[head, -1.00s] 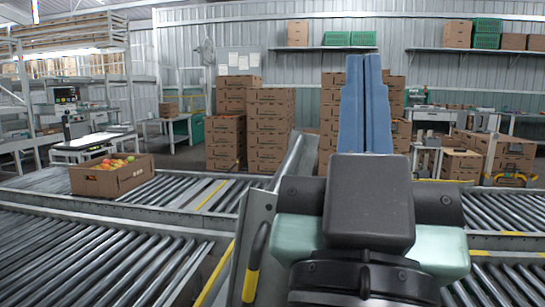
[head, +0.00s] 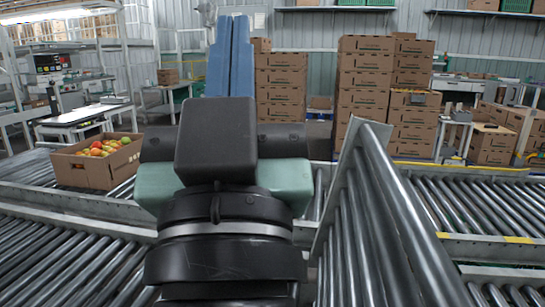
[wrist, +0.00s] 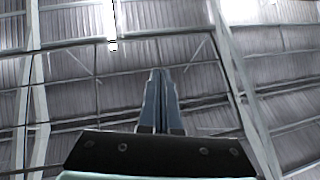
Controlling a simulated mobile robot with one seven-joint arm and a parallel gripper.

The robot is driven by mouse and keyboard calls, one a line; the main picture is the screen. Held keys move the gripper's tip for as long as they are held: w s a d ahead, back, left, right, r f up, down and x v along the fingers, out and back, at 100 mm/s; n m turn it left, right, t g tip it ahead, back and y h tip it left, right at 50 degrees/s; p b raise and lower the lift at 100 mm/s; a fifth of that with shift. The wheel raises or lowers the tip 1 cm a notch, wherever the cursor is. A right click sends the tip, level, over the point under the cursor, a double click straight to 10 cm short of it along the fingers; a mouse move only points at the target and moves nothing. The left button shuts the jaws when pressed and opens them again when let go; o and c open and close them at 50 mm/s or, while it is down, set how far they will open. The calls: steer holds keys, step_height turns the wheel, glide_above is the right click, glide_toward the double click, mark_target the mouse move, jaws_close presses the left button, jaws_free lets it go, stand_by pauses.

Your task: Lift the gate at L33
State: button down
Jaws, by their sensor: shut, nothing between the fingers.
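The gate (head: 385,225), a section of roller conveyor, stands tilted up on the right side of the head view. Its rollers and pale side rail show; its lower end runs out of the frame. No L33 marking is readable. My gripper (head: 231,20) points upward to the left of the gate, apart from it in the picture. Its two blue fingers lie together, shut and empty. In the wrist view my gripper (wrist: 157,72) shows shut against the roof. The gate's handle is not in view now.
Stacked cartons (head: 365,85) stand behind the line. A conveyor (head: 480,205) lies right of the gate. A workbench with a screen (head: 52,63) is at far left.

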steer(key=w+f+g+h+p, duration=0.2)
steer(key=w+f+g+p, duration=0.3)
steer(key=w+p, duration=0.45)
steer(key=n+g+h+p, duration=0.5)
steer(key=g+h+p, duration=0.75)
steer(key=p, duration=1.75)
glide_toward(392, 189)
steer(key=w+d+r, duration=0.1)
steer(key=w+d, duration=0.1)
steer(key=w, duration=0.2)
steer(key=shift+s+d+f+y+p, duration=0.1)
steer(key=shift+s+d+y+p, duration=0.15)
steer(key=shift+d, duration=0.25)
steer(key=shift+s+d+f+y+p, duration=0.1)
steer(key=shift+s+d+p, duration=0.1)
steer(key=shift+d, duration=0.3)
steer(key=shift+s+d+f+y+p, duration=0.15)
steer(key=shift+d+y+p, duration=0.1)
steer(key=shift+d, duration=0.25)
